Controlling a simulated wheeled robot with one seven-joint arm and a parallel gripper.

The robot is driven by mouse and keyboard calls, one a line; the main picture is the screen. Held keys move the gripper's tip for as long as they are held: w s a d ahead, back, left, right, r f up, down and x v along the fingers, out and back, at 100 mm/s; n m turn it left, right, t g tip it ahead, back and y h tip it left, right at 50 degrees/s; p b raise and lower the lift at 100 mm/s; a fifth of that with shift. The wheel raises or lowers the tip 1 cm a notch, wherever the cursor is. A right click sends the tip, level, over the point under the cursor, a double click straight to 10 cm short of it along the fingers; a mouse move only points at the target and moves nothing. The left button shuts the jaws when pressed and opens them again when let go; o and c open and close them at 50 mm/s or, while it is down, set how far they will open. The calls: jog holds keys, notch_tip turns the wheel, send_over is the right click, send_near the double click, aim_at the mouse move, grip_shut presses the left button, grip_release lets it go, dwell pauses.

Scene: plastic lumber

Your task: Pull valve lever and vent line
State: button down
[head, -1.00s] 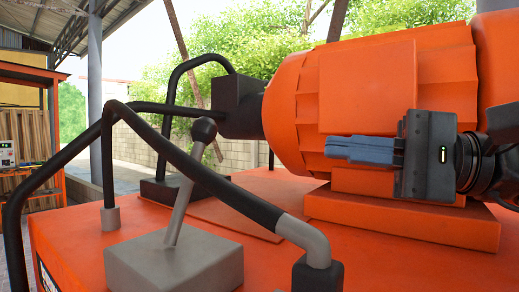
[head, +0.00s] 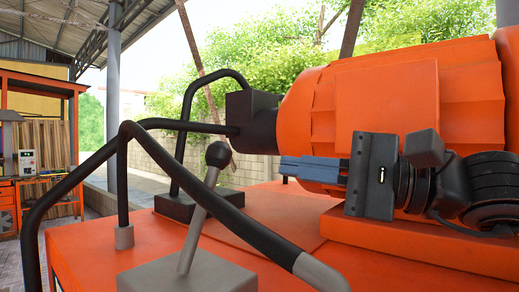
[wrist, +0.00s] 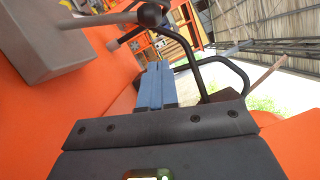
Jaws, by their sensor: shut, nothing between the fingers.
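The valve lever (head: 201,212) is a grey rod with a dark ball knob, rising from a grey block (head: 185,274) on the orange machine top. It leans slightly to the right. My gripper (head: 283,168) has blue fingers, closed together and empty. A vent line is not clearly identifiable; black pipes (head: 150,150) run around the lever.
A black pipe (head: 235,220) slopes down in front of the lever toward a grey elbow. The orange motor (head: 395,115) stands close behind my gripper. A black box (head: 253,120) joins pipes at the motor's left end. A workbench (head: 40,160) is at the far left.

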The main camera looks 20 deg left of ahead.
jog(key=s+a, duration=0.1)
jog(key=a+p, duration=0.1)
jog(key=a, duration=0.1)
jog(key=s+a+r, duration=0.1)
jog(key=a, duration=0.1)
jog(key=shift+s+r, duration=0.1)
jog(key=shift+s, duration=0.2)
jog(key=shift+a, duration=0.1)
